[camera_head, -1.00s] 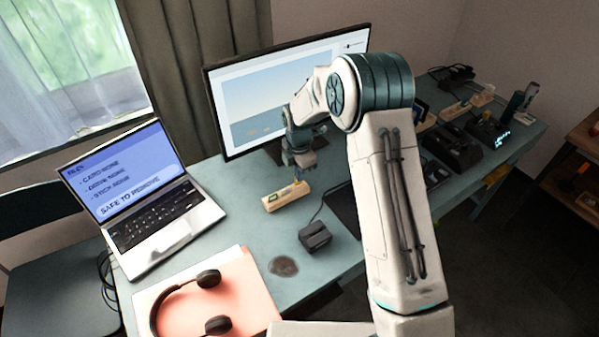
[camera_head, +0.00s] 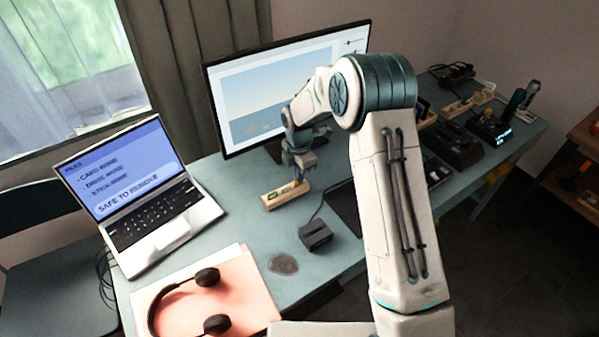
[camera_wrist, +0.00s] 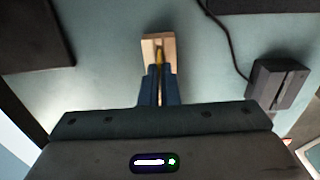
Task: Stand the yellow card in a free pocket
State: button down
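A pale wooden block with pockets (camera_head: 272,203) sits on the table in front of the monitor. It also shows in the wrist view (camera_wrist: 150,46). My gripper (camera_head: 299,172) is at the block's right end in the head view, pointing down. In the wrist view, its blue fingers (camera_wrist: 160,84) are close together with the thin yellow card (camera_wrist: 159,58) edge-on between them. The card is over or in the block; its lower edge is hidden, so I cannot tell how deep it sits. Small dark and greenish items show in the block's top in the head view.
A black card reader-like box (camera_head: 315,235) with a cable stands near the block. The monitor (camera_head: 240,95) is close behind my gripper. A laptop (camera_head: 150,210) and headphones (camera_head: 207,277) are to the left. Black devices (camera_head: 455,145) fill the table's right side.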

jog(key=shift+f+b, duration=0.55)
jog(key=shift+f, duration=0.25)
jog(key=c, duration=1.6)
grip_release()
notch_tip(320, 180, up, 14)
jog(key=b, duration=0.1)
jog(key=shift+f, duration=0.1)
